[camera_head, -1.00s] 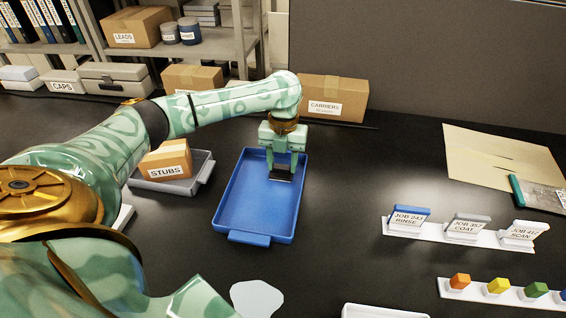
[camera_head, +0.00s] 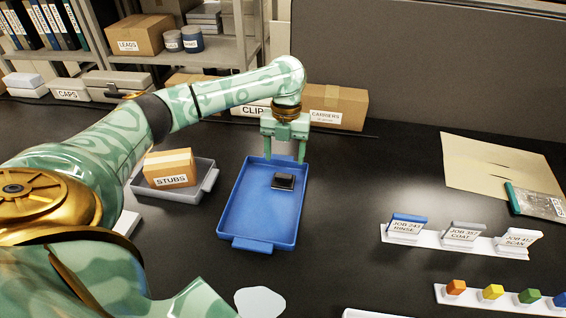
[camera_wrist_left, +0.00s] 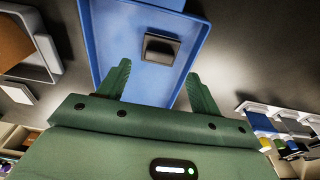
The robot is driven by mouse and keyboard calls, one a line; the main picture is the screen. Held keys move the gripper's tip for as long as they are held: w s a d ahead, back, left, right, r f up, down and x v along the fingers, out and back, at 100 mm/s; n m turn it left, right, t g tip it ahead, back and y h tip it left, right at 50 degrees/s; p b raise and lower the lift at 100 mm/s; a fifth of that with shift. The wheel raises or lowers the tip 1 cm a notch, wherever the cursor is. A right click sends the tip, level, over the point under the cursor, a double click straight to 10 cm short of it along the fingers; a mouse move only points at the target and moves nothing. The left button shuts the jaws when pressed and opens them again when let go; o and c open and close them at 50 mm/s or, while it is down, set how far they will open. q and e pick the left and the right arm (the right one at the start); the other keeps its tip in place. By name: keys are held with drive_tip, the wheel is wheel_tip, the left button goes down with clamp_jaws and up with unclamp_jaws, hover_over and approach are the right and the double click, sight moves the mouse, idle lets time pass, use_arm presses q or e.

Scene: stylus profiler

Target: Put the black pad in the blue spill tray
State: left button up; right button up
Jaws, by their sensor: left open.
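The black pad (camera_head: 284,181) lies inside the blue spill tray (camera_head: 262,243), toward its upper right part. In the left wrist view the pad (camera_wrist_left: 161,49) rests on the floor of the blue tray (camera_wrist_left: 104,38). My left gripper (camera_head: 284,160) is open and empty, raised near the tray's far end. In the left wrist view its fingers (camera_wrist_left: 160,88) stand wide apart with nothing between them, and the pad shows clear of them. My right gripper is not in view.
A grey tray (camera_head: 203,190) holding a STUBS box (camera_head: 170,168) stands left of the blue tray. Boxes, including CARRIERS (camera_head: 338,106), line the back. Job card holders (camera_head: 460,236) and colored blocks (camera_head: 492,292) stand at the right.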

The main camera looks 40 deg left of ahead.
use_arm(q)
wheel_tip(320, 180, up, 6)
drive_tip(key=p, duration=0.2)
drive_tip(key=shift+w+a, duration=0.15)
drive_tip(key=shift+w, duration=0.15)
drive_tip(key=shift+r, duration=0.1)
